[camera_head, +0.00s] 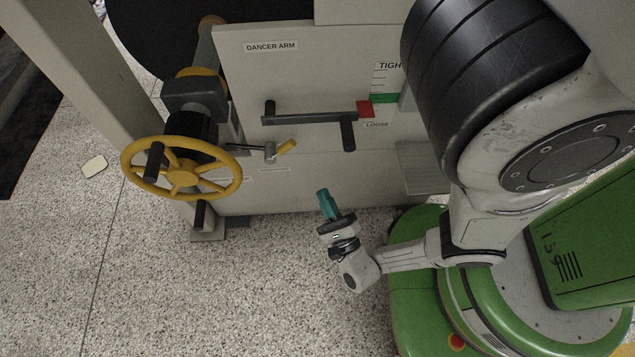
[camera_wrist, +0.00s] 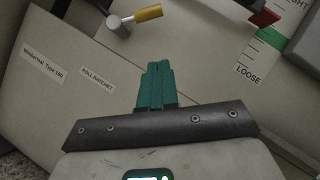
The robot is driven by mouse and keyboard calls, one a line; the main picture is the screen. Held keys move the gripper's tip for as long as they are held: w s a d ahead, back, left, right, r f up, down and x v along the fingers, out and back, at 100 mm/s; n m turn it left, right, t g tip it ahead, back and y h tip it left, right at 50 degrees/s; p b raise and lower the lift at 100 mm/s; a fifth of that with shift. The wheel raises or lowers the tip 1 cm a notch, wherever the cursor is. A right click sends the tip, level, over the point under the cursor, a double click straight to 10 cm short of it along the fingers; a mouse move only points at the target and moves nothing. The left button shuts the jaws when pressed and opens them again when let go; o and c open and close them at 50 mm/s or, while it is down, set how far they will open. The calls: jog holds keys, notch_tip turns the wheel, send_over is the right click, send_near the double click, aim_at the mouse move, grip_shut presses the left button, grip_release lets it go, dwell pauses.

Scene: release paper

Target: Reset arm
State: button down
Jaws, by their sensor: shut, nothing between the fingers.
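My gripper (camera_head: 325,202) has teal fingers and points up toward the grey machine panel from below, apart from it. In the wrist view, its fingers (camera_wrist: 157,72) are together with nothing between them. The dancer arm (camera_head: 310,116) is a dark bar on the panel, with a red pointer (camera_head: 366,109) at its right end beside the green part of the TIGHT–LOOSE scale (camera_head: 384,98). The red pointer also shows at the top right of the wrist view (camera_wrist: 264,18).
A yellow handwheel (camera_head: 182,178) stands at the left of the panel. A small lever with a yellow grip (camera_head: 287,146) sticks out between the wheel and the dancer arm, above my gripper. A label reads ROLL RATCHET (camera_wrist: 97,80). The speckled floor (camera_head: 270,300) is clear at lower left.

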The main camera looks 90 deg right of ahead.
jog(key=shift+s+a+f, duration=0.2)
jog(key=shift+s+a, duration=0.05)
jog(key=shift+a, duration=0.2)
dwell(0.4)
jog(key=d+r+m+g+y, duration=0.1)
jog(key=d+r+m+g, duration=0.15)
jog(key=m+g, duration=0.65)
jog(key=d+r+m+g+y, duration=0.2)
jog(key=d+m+g, duration=0.2)
jog(key=m+g, duration=0.55)
jog(key=w+a+r+m+t+y, duration=0.1)
jog(key=w+a+m+t+y, duration=0.3)
jog(key=w+a+m+y, duration=0.35)
jog(key=w+a+r+m+t+y, duration=0.2)
jog(key=w+a+m+t+y, duration=0.25)
jog(key=a+m+y, duration=0.4)
notch_tip(320, 180, up, 25)
jog(key=s+n+y+p, duration=0.1)
jog(key=p, duration=2.4)
jog(key=shift+a, duration=0.3)
